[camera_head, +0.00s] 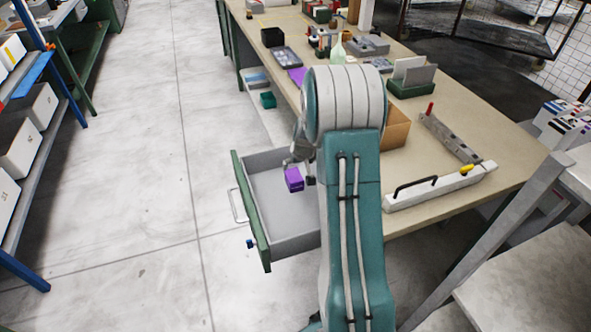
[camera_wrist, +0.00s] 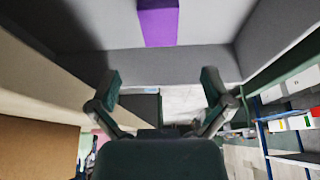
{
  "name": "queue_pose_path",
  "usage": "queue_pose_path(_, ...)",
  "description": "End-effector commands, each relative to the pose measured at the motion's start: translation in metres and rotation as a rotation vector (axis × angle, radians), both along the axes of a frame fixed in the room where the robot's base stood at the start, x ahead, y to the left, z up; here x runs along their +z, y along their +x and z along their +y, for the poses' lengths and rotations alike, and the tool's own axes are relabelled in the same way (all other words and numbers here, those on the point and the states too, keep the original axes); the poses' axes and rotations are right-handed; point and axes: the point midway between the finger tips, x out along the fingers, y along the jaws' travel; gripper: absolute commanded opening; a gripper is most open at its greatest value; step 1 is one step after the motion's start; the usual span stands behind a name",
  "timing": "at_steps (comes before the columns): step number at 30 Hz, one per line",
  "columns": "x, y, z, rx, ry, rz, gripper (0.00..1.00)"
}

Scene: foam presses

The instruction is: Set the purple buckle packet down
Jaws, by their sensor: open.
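The purple buckle packet (camera_head: 294,180) is inside the open grey drawer (camera_head: 272,242), towards its right side in the head view. In the wrist view the packet (camera_wrist: 158,22) shows at the top middle, against the drawer's grey inside, and is cut off by the frame edge. My gripper (camera_head: 299,166) is over the drawer, close to the packet and partly hidden by my arm. In the wrist view my gripper (camera_wrist: 160,88) has its two fingers spread wide. Nothing is between them, and the packet is apart from both fingertips.
The drawer has a green front (camera_head: 252,212) and sticks out from the workbench (camera_head: 480,135). A cardboard box (camera_head: 396,128) and a white bar with a black handle (camera_head: 440,186) are on the bench. Another purple item (camera_head: 297,76) lies farther back. Most of the drawer floor is clear.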

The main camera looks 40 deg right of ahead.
Motion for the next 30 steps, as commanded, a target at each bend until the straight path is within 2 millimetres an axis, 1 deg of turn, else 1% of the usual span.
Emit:
queue_pose_path(2, 0.008, -0.001, 0.004, 0.004, -0.001, -0.003, 1.00)
queue_pose_path(5, 0.033, -0.003, 0.021, 0.025, -0.001, -0.012, 1.00)
queue_pose_path(8, 0.071, -0.011, 0.049, 0.053, 0.001, -0.025, 1.00)
queue_pose_path(9, 0.086, -0.015, 0.062, 0.066, 0.003, -0.029, 1.00)
queue_pose_path(12, 0.121, -0.031, 0.092, 0.095, 0.005, -0.038, 1.00)
queue_pose_path(14, 0.139, -0.042, 0.110, 0.112, 0.006, -0.041, 1.00)
queue_pose_path(15, 0.151, -0.050, 0.121, 0.123, 0.006, -0.044, 1.00)
queue_pose_path(18, 0.178, -0.073, 0.148, 0.148, 0.007, -0.052, 1.00)
queue_pose_path(20, 0.192, -0.088, 0.164, 0.164, 0.007, -0.056, 1.00)
queue_pose_path(21, 0.200, -0.100, 0.173, 0.173, 0.007, -0.057, 1.00)
queue_pose_path(23, 0.211, -0.117, 0.187, 0.187, 0.006, -0.061, 1.00)
queue_pose_path(24, 0.218, -0.128, 0.196, 0.197, 0.005, -0.064, 1.00)
queue_pose_path(26, 0.227, -0.147, 0.207, 0.208, 0.003, -0.069, 1.00)
queue_pose_path(30, 0.242, -0.191, 0.231, 0.235, -0.001, -0.078, 1.00)
